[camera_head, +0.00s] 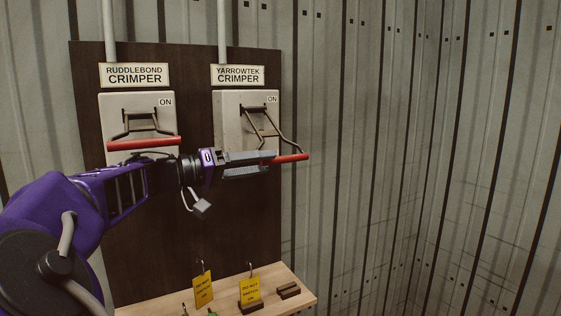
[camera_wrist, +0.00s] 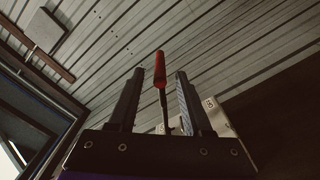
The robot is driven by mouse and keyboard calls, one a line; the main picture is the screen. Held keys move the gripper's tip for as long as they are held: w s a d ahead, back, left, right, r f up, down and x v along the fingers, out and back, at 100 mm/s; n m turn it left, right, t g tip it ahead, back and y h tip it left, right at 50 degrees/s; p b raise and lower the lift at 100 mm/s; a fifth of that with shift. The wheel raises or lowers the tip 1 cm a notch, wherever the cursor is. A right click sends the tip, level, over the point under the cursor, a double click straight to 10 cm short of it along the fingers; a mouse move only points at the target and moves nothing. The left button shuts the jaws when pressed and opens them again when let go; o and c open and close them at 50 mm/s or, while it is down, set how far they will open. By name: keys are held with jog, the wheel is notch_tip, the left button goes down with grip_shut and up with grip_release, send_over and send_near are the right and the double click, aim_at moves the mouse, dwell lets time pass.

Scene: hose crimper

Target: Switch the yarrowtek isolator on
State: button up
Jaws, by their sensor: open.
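The yarrowtek isolator (camera_head: 233,118) is a pale grey box on the dark board, under a "YARROWTEK CRIMPER" sign (camera_head: 238,76), with "ON" at its upper right. Its bent wire lever (camera_head: 267,122) slants down and outward to a red grip bar (camera_head: 293,158), below the "ON" mark. My gripper (camera_head: 274,163) is open at the red bar; the bar's left part is hidden by the fingers. In the wrist view the red bar (camera_wrist: 160,68) appears between the two spread fingers, with a gap on each side. I see no finger closed on it.
The ruddlebond isolator (camera_head: 110,123), with its own red-barred lever (camera_head: 145,143), is left, close above my arm. Below, a wooden shelf (camera_head: 274,276) holds yellow "do not switch on" tags (camera_head: 250,288) and a small dark block (camera_head: 288,291). Space right of the board is clear to the corrugated wall (camera_head: 370,150).

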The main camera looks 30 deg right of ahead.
jog(key=a, duration=1.1)
jog(key=shift+s, duration=0.2)
